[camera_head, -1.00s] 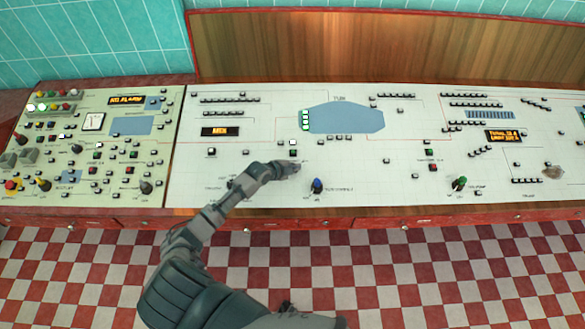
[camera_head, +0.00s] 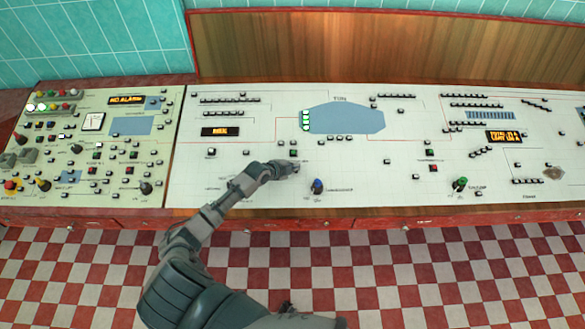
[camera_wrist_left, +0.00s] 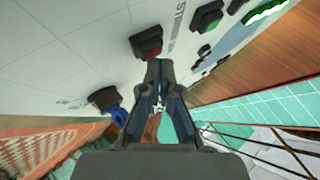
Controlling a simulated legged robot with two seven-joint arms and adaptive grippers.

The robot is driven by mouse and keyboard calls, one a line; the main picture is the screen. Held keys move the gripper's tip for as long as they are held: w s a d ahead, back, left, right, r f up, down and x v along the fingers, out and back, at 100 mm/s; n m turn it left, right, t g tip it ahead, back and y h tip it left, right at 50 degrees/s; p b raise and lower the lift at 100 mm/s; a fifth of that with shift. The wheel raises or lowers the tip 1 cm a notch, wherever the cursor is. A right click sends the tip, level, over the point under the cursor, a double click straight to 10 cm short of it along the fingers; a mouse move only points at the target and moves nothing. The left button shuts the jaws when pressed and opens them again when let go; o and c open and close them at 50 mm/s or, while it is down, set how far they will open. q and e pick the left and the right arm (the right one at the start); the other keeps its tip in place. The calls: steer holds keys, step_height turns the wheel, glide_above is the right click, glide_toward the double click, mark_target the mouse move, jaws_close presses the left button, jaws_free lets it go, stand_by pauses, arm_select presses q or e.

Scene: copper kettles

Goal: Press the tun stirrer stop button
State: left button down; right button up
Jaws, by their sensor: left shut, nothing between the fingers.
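A red button (camera_wrist_left: 148,45) in a black housing sits on the white console panel in the left wrist view. The tip of my left gripper (camera_wrist_left: 160,65) is at its lower edge there; I cannot tell whether they touch. The fingers are shut with nothing between them. In the head view my left gripper (camera_head: 293,168) is low over the panel and hides the red button. A green button (camera_head: 293,153) is just beyond the fingertips; it also shows in the left wrist view (camera_wrist_left: 207,20). My right gripper is not in view.
A blue knob (camera_head: 317,185) stands right of the gripper on the panel (camera_head: 345,165). Another red button (camera_head: 433,168) and a green knob (camera_head: 460,183) are further right. A separate cream panel (camera_head: 105,185) with many switches is at the left. A wooden backboard (camera_head: 380,48) rises behind.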

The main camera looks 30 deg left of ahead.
arm_select(q)
steer(key=shift+s+a+r, duration=0.1)
steer(key=shift+a+r, duration=0.15)
steer(key=shift+a, duration=0.2)
steer(key=shift+a+r, duration=0.1)
steer(key=shift+r, duration=0.2)
steer(key=shift+s+r, duration=0.1)
steer(key=shift+r, duration=0.15)
steer(key=r+p, duration=0.4)
steer(key=p, duration=0.1)
steer(key=shift+s+d+r, duration=0.2)
steer(key=shift+s+d, duration=0.1)
steer(key=shift+s, duration=0.1)
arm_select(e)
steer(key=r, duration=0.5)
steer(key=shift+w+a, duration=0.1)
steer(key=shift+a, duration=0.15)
arm_select(q)
steer(key=shift+a+f, duration=0.1)
steer(key=shift+a, duration=0.05)
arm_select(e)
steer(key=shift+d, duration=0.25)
